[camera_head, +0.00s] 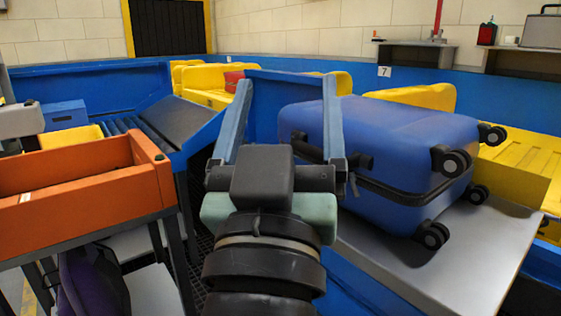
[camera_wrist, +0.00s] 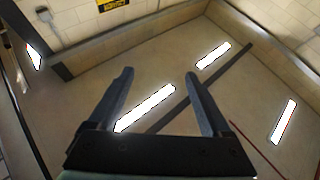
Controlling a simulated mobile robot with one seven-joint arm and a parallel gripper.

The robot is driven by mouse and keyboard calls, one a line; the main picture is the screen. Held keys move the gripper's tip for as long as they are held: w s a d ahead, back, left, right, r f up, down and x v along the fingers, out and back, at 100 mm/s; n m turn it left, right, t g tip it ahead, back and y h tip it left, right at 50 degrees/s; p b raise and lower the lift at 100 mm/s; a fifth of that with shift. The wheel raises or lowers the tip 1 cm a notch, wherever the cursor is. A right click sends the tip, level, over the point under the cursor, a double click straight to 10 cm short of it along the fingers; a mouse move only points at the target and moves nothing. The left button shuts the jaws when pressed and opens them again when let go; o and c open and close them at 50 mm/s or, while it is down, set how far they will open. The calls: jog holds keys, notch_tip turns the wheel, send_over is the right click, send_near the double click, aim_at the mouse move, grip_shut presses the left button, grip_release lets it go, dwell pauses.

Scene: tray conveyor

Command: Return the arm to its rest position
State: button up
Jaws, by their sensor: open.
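My gripper (camera_head: 288,82) is raised in the middle of the head view. Its two long blue-grey fingers stand wide apart with nothing held between them. In the wrist view my gripper (camera_wrist: 158,72) is also open and empty, and only the ceiling, its lights and the upper walls show beyond it. The fingers point up. My wrist hides part of the floor and of the blue conveyor side behind it.
A blue suitcase (camera_head: 385,135) lies on a grey metal surface (camera_head: 455,255) just right of my gripper. An orange tray (camera_head: 75,215) stands on a dark frame at left. A dark conveyor (camera_head: 180,118) with blue sides and several yellow trays (camera_head: 210,90) are behind.

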jog(key=s+r+t+y+p, duration=0.35)
jog(key=s+r, duration=0.35)
jog(key=r, duration=0.4)
notch_tip(320, 180, up, 32)
jog(key=p, duration=3.2)
jog(key=shift+w+a+h, duration=0.2)
jog(key=shift+w+h, duration=0.1)
jog(key=shift+h, duration=0.15)
jog(key=shift+r, duration=0.1)
